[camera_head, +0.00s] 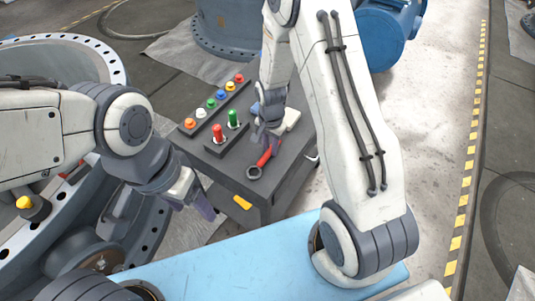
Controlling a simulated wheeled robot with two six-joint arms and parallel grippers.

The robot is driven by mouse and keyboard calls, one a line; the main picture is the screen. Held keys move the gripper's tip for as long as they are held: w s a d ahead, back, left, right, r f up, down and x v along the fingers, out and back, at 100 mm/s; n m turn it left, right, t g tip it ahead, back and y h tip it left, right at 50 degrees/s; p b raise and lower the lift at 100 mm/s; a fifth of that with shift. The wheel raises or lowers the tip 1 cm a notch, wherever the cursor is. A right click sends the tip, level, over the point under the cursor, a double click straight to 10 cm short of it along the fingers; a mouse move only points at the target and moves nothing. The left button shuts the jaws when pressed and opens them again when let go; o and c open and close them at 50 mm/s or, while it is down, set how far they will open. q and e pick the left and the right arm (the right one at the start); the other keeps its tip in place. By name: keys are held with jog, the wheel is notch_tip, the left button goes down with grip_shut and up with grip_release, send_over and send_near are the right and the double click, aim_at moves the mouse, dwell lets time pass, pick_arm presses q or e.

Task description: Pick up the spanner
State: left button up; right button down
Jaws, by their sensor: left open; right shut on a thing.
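The spanner (256,171) has a dark ring end and a red handle. It shows at the right part of the dark tool table (222,174), its ring end toward the front edge. My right gripper (266,137) points down over it and is shut on its red handle; the arm and fingers hide part of the handle. I cannot tell whether the spanner touches the table. My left gripper (197,199) is open and empty, left of and in front of the table.
A row of coloured buttons (211,103) and red (218,133) and green (233,118) knobs stand on the table's left part. A large flanged valve ring (22,242) is at left. A light blue surface (245,268) lies in front. Floor at right is clear.

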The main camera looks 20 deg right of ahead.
aim_at(270, 149)
jog(key=shift+r, duration=0.6)
notch_tip(270, 149, up, 3)
jog(key=shift+w+f, duration=0.1)
jog(key=s+d+r, duration=0.7)
jog(key=s+d, duration=0.1)
jog(key=shift+s+p, duration=0.25)
jog(key=shift+p, duration=0.2)
jog(key=shift+d, duration=0.1)
dwell(0.9)
